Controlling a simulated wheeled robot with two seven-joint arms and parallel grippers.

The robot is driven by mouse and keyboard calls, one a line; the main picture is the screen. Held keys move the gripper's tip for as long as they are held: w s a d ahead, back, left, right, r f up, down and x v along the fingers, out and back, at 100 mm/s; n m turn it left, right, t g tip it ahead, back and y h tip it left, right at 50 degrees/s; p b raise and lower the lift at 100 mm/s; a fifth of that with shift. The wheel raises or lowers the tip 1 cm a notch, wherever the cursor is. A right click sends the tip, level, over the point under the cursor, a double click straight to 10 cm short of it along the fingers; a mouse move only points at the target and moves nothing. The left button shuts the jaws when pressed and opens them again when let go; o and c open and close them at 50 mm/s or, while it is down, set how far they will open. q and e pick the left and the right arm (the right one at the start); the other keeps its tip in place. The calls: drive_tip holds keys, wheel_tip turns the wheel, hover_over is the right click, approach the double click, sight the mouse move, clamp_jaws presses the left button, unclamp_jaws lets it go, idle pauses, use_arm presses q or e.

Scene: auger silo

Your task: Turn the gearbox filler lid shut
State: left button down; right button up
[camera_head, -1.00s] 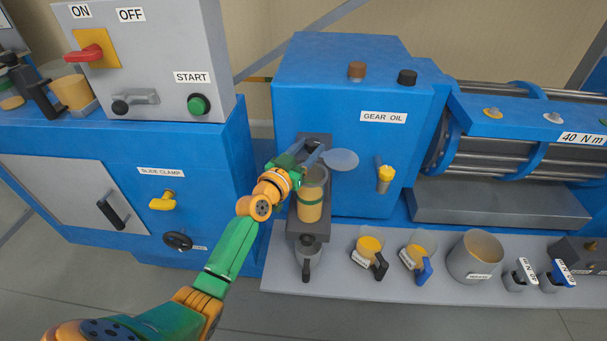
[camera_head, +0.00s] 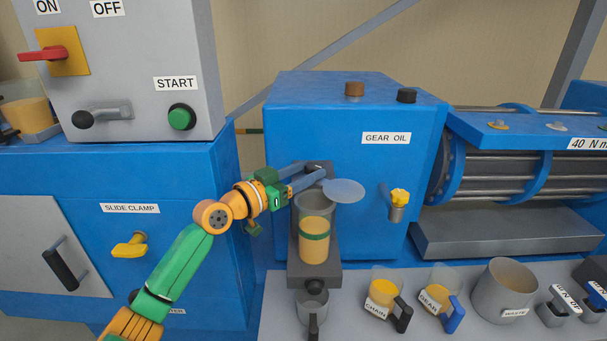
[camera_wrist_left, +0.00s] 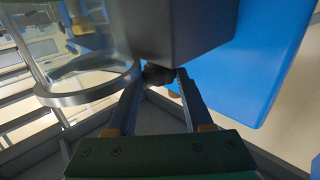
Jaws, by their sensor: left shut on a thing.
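The gearbox is a blue box (camera_head: 345,160) labelled GEAR OIL. A clear cylinder (camera_head: 314,240) with amber oil and a green band stands upright at its front. A pale round disc (camera_head: 345,190), which looks like the filler lid, sits to the right of the cylinder's top, swung off its mouth. My left gripper (camera_head: 321,175) reaches in from the left behind the cylinder mouth, its fingertips beside the disc's left edge. In the left wrist view its fingers (camera_wrist_left: 164,80) are shut on a small dark knob (camera_wrist_left: 157,73). A grey ring (camera_wrist_left: 90,88) shows left of them. My right gripper is out of view.
A grey control box (camera_head: 150,50) with a START button stands left. A yellow tap (camera_head: 398,197) is right of the disc. Below are several jugs (camera_head: 382,300) and a waste pot (camera_head: 503,290). Brown (camera_head: 354,89) and black (camera_head: 406,95) caps top the gearbox.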

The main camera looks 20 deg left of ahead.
use_arm(q)
drive_tip(key=c, duration=0.5)
unclamp_jaws()
drive_tip(key=shift+o, duration=1)
drive_tip(key=shift+w, duration=0.1)
drive_tip(key=b+v, duration=0.2)
drive_tip(key=v, duration=0.5)
drive_tip(key=shift+b, duration=0.3)
drive_tip(key=shift+c, duration=0.2)
